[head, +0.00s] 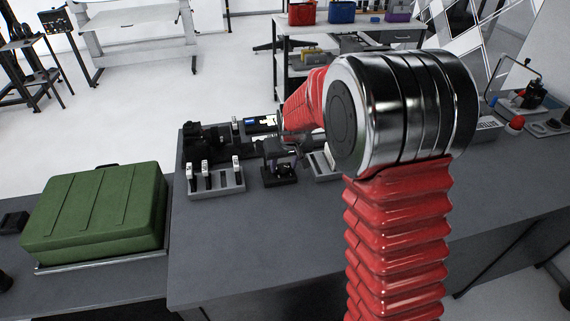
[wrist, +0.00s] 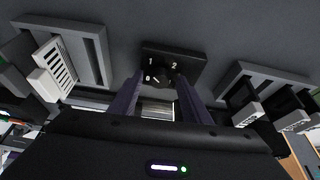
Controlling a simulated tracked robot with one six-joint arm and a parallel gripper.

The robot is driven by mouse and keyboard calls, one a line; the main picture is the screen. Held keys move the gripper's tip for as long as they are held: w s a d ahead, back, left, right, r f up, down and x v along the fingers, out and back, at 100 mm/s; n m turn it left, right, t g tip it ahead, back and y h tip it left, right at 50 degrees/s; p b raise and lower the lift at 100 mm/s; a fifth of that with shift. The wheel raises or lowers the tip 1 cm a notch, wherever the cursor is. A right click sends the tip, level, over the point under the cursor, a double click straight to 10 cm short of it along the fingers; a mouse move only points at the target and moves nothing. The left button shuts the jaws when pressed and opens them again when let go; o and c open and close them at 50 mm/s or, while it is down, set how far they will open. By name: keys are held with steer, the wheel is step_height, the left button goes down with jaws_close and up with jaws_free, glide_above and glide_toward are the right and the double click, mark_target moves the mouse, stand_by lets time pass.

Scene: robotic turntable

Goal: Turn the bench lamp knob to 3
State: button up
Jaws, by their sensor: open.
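The bench lamp knob (wrist: 162,76) is a small dark knob on a black panel (wrist: 190,62) in the wrist view. White marks 0, 1 and 2 show around it; no 3 can be read, and the right finger covers part of that side. The knob's pointer direction is too dark to tell. My gripper (wrist: 160,80) is open, with one finger at each side of the knob; whether they touch it I cannot tell. In the head view my gripper (head: 276,152) is over the small black knob box (head: 279,181) on the grey bench.
A grey slotted rack (head: 230,190) with white-topped pieces stands left of the knob box, and a light rack (head: 324,168) stands right of it. A green case (head: 95,212) lies further left. The bench front (head: 240,240) is clear.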

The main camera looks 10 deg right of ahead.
steer(key=shift+r, duration=0.1)
steer(key=v, duration=1.3)
steer(key=shift+r, duration=0.25)
steer(key=w+d+f+n+g+y, duration=0.1)
steer(key=w+d+f+n+g, duration=0.1)
steer(key=w+d+f+n, duration=0.45)
step_height(320, 180, up, 7)
steer(key=n+g+y, duration=0.2)
steer(key=n+y, duration=0.1)
steer(key=n, duration=0.8)
steer(key=shift+a+f+n+g, duration=0.2)
steer(key=shift+f+n+g, duration=0.05)
steer(key=shift+n+g, duration=0.15)
